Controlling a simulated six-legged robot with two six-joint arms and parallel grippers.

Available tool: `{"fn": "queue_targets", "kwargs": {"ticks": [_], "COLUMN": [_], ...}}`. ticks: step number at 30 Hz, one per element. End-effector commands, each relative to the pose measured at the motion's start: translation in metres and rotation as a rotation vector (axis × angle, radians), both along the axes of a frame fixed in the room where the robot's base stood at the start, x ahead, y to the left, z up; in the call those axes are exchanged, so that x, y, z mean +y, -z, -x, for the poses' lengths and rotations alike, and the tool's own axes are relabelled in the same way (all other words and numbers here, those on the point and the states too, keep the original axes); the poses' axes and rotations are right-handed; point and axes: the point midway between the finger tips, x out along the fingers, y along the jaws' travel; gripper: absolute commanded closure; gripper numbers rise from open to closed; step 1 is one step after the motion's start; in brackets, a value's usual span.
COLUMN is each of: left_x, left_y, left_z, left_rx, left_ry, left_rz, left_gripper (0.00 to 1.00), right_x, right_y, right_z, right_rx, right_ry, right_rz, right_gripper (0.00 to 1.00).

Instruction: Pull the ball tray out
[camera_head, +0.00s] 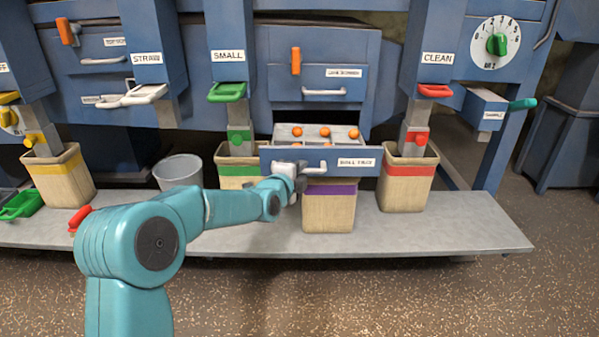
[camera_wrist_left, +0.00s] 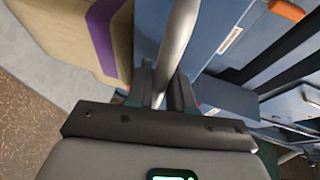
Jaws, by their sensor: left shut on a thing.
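The ball tray (camera_head: 340,160) is a blue drawer with a "BALL TRAY" label and a light handle (camera_head: 314,168). It stands out from the machine, and several orange balls (camera_head: 325,132) show inside it. My left gripper (camera_head: 298,172) is at the left part of the tray's front. In the left wrist view the gripper (camera_wrist_left: 163,92) is shut on the light bar of the handle (camera_wrist_left: 178,40). The blue tray front (camera_wrist_left: 222,30) shows beside the bar there. My right gripper is not in view.
Below the tray stands a sack with a purple band (camera_head: 330,208). A green-banded sack (camera_head: 238,172), a red-banded sack (camera_head: 407,178) and a grey bucket (camera_head: 179,172) stand on the grey platform (camera_head: 450,225). The platform's front right is clear.

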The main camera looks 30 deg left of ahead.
Motion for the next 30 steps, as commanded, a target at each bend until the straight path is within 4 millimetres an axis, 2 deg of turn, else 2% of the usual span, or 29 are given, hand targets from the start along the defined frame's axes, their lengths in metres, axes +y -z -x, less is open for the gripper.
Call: {"fn": "queue_targets", "kwargs": {"ticks": [18,19,20,21,30], "left_x": [0.0026,0.0026,0.0025,0.0023,0.0013], "left_y": [0.0013,0.0013,0.0014,0.0013,0.0005], "left_z": [-0.0041,-0.004,-0.0039,-0.0037,-0.0006], "left_rx": [0.003,0.003,0.003,0.003,0.003], "left_ry": [0.0,0.0,0.0,0.0,-0.001], "left_rz": [0.001,0.001,0.001,0.001,0.001], "left_gripper": [1.0,0.72,0.62,0.58,0.58], "right_x": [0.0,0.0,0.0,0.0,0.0], "right_y": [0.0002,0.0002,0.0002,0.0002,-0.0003], "right_z": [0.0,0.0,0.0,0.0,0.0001], "right_rx": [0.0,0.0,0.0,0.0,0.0], "right_ry": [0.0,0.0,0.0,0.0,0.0], "right_rz": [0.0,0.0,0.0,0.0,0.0], "right_gripper": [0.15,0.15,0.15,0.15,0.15]}}
